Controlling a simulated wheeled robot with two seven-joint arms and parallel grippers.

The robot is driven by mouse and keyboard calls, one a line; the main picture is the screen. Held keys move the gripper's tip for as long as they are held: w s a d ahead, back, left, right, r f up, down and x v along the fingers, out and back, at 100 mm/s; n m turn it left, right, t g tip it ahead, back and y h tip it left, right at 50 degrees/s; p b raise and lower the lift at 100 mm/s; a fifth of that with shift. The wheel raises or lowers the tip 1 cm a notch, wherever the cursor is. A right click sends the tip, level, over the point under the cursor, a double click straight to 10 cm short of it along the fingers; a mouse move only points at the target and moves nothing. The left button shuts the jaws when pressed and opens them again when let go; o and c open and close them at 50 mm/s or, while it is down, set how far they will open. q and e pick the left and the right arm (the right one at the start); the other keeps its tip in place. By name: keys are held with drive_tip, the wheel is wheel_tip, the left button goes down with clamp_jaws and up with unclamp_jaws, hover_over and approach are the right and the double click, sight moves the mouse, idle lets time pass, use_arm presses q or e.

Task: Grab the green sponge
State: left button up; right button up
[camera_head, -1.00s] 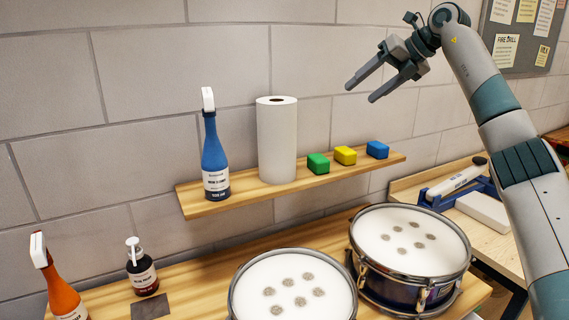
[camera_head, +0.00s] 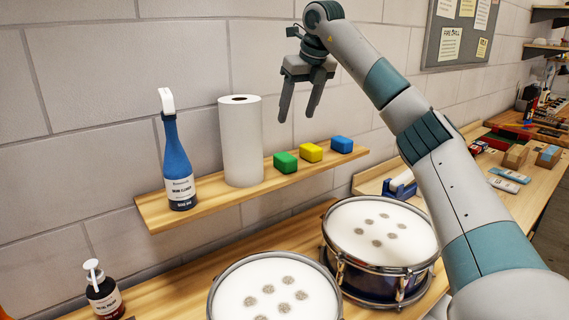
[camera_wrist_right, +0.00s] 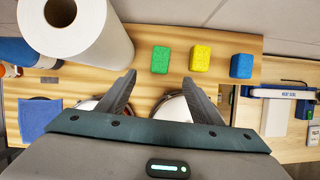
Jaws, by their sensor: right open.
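The green sponge (camera_head: 285,162) lies on the wooden wall shelf (camera_head: 215,198), between the paper towel roll and the yellow sponge (camera_head: 311,153). A blue sponge (camera_head: 342,145) lies to the right of the yellow one. My right gripper (camera_head: 297,115) is open and empty, its fingers pointing down, above the shelf and near the green and yellow sponges in the picture. My left gripper is not in view.
A paper towel roll (camera_head: 241,141) stands just left of the green sponge, and a blue spray bottle (camera_head: 179,160) stands farther left. Two drums (camera_head: 380,232) (camera_head: 275,290) stand on the bench below the shelf. A cluttered bench extends to the right.

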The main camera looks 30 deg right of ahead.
drive_tip(key=p, duration=0.4)
hover_over(286, 156)
drive_tip(key=s, duration=0.2)
drive_tip(key=f, duration=1)
drive_tip(key=shift+w+a, duration=0.15)
drive_tip(key=shift+a, duration=0.1)
drive_tip(key=shift+w+f, duration=0.2)
drive_tip(key=shift+f, duration=0.45)
drive_tip(key=shift+w+d+f+p, duration=0.1)
drive_tip(key=shift+w+f+p, duration=0.05)
drive_tip(key=shift+f+p, duration=0.55)
drive_tip(key=p+x, duration=0.2)
drive_tip(key=shift+d+f, duration=0.1)
drive_tip(key=shift+f, duration=0.2)
drive_tip(key=shift+w+f, duration=0.25)
drive_tip(key=shift+f, duration=0.35)
